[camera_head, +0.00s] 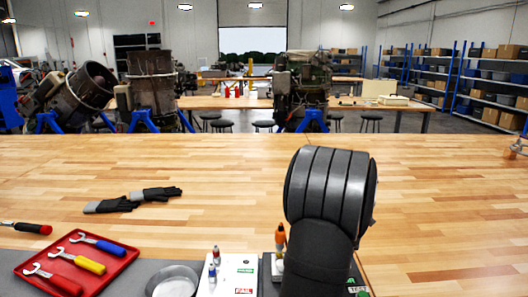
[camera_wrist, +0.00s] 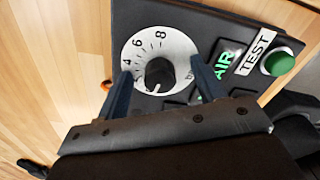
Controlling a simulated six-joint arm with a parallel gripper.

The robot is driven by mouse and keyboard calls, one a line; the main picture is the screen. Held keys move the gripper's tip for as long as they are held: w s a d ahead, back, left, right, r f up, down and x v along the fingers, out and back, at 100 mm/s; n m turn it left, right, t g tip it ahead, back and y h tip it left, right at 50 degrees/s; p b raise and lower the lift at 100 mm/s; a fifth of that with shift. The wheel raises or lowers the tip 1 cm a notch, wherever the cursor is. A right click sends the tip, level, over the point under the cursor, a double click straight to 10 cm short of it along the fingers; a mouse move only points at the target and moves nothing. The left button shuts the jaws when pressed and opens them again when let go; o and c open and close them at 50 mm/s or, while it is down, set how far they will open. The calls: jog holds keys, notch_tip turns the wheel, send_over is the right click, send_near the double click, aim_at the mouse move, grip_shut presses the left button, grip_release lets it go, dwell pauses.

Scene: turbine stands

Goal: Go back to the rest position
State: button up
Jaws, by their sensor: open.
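The knob appears between the fingers; I cannot tell the exact distance. A green button (camera_wrist: 277,62) beside a TEST label (camera_wrist: 255,52) and lit green AIR letters (camera_wrist: 224,64) are to the right. In the head view my arm hides the gripper and most of the panel.
A red tray (camera_head: 112,272) with wrenches lies at the front left, beside a round metal dish (camera_head: 172,280). A white board with a FAIL label (camera_head: 243,291) holds small bottles. Black gloves (camera_head: 110,205) lie farther back. The wooden table (camera_head: 440,210) is clear at right.

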jog(key=shift+n, duration=0.5)
notch_tip(320, 180, up, 5)
jog(key=shift+f, duration=0.1)
notch_tip(320, 180, down, 5)
jog(key=shift+r, duration=0.15)
jog(key=m, duration=0.5)
jog(key=shift+m, duration=0.4)
jog(key=m, duration=0.6)
notch_tip(320, 180, up, 8)
jog(key=shift+r, duration=0.1)
jog(key=shift+f+n, duration=0.35)
jog(key=shift+n, duration=0.35)
jog(key=n, duration=0.2)
jog(key=f+n, duration=0.1)
jog(key=n, duration=0.1)
jog(key=shift+n, duration=0.3)
jog(key=n, duration=0.2)
jog(key=f+n, duration=0.1)
jog(key=n, duration=0.3)
jog(key=shift+f+n, duration=0.3)
